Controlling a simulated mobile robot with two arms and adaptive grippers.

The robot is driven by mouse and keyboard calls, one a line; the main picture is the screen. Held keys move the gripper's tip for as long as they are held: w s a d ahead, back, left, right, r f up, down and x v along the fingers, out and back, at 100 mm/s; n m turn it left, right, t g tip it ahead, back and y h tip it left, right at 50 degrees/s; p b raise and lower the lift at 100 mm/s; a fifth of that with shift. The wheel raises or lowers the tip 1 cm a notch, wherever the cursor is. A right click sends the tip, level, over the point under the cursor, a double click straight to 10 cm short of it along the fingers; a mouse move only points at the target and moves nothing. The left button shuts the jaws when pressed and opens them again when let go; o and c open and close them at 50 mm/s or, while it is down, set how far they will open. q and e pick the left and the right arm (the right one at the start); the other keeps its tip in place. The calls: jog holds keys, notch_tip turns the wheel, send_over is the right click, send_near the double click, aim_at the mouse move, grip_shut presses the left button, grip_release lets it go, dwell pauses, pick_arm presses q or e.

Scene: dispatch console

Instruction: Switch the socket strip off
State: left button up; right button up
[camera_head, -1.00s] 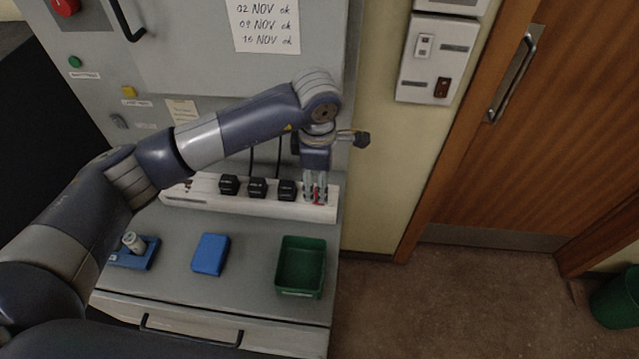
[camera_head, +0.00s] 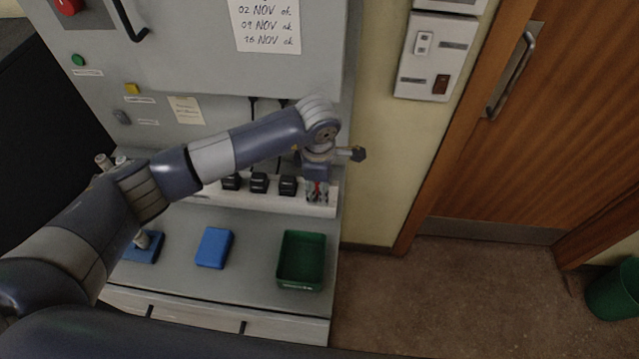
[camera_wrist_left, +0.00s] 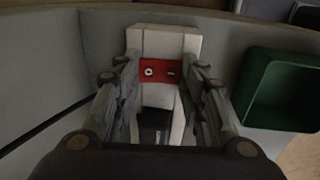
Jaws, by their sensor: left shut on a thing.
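The white socket strip (camera_head: 262,199) lies along the back of the grey desk top, with several black plugs in it. My left gripper (camera_head: 317,191) is at its right end, pointing down. In the left wrist view, the fingers (camera_wrist_left: 160,82) are closed in on both sides of the strip's end (camera_wrist_left: 165,40), around the red rocker switch (camera_wrist_left: 158,71). The switch shows an O mark on the left and an I mark on the right. Which side is pressed I cannot tell. The fingers hide the strip's edges there. My right gripper is not in view.
A green tray (camera_head: 285,284) stands in front of the strip's right end. A blue box (camera_head: 214,248) and a blue holder (camera_head: 150,249) lie further left. A grey cabinet with buttons rises behind. The wall and wooden door (camera_head: 560,130) are to the right.

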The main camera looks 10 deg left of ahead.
pick_arm(q)
jog(key=shift+w+f+g+b, duration=0.15)
jog(key=shift+w+g+b, duration=0.2)
jog(key=shift+b, duration=0.6)
jog(key=shift+s+g, duration=0.15)
jog(key=shift+g, duration=0.2)
jog(key=shift+r, duration=0.2)
jog(key=o, duration=1)
jog(key=shift+c, duration=0.2)
jog(key=shift+o, duration=0.5)
notch_tip(320, 180, up, 12)
